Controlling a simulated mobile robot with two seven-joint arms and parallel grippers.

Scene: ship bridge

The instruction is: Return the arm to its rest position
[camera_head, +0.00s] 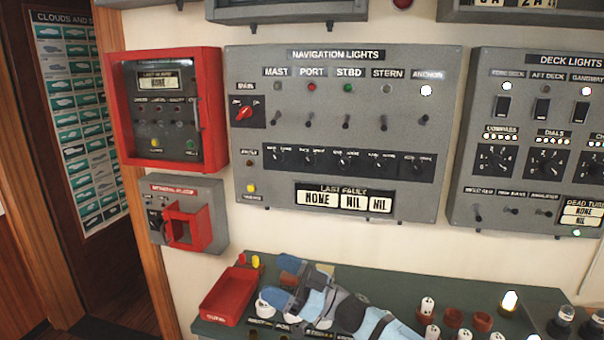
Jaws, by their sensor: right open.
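My right gripper (277,282) is low in the head view, with its blue-grey arm coming in from the bottom. It points left, its two fingers are spread apart, and nothing shows between them. It appears over the left part of the green bench top (345,271), just right of a red tray (229,296). I cannot tell whether it touches the bench. My left gripper is out of view.
The navigation lights panel (333,222) hangs on the wall above the bench, with a red-framed box (166,166) and a small red-guarded box (213,190) left of it. The deck lights panel (525,225) is at right. Several small parts stand on the bench's right.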

